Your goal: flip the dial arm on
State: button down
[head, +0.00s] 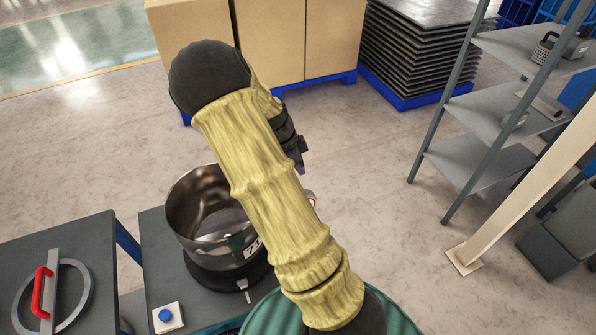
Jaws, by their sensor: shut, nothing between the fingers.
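A dial with a grey ring (87,293) lies on the dark table at the lower left. A grey bar, the dial arm (53,262), crosses it and carries a red handle (39,291). The bar runs nearly straight up and down in the picture. My gripper (301,165) is at the upper middle, right of my yellow-sleeved arm, shut and empty. It is far from the dial, and my arm hides most of it.
A steel bowl (190,205) on a dark base stands on a second table, partly behind my arm. A blue button (166,315) on a white box is in front of it. Cardboard boxes (190,25), stacked sheets (410,50) and a grey shelf (480,165) stand behind. Open floor lies between.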

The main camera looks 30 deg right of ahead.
jog(key=v, duration=0.7)
jog(key=shift+w+r, duration=0.1)
jog(key=s+a+r+n+t+y+p, duration=0.1)
jog(key=s+a+r+n+t+p, duration=0.1)
jog(key=s+a+n, duration=0.4)
jog(key=s+a+r+n+t+y+p, duration=0.1)
jog(key=s+a+r+n+p, duration=0.3)
jog(key=n, duration=1.1)
jog(key=s+a+r+y, duration=0.1)
jog(key=s+a+r, duration=0.2)
jog(key=s, duration=0.1)
jog(key=shift+a+r+n+t+y+p, duration=0.25)
jog(key=shift+a+n+t+y+p, duration=0.05)
jog(key=shift+n+t+p, duration=0.1)
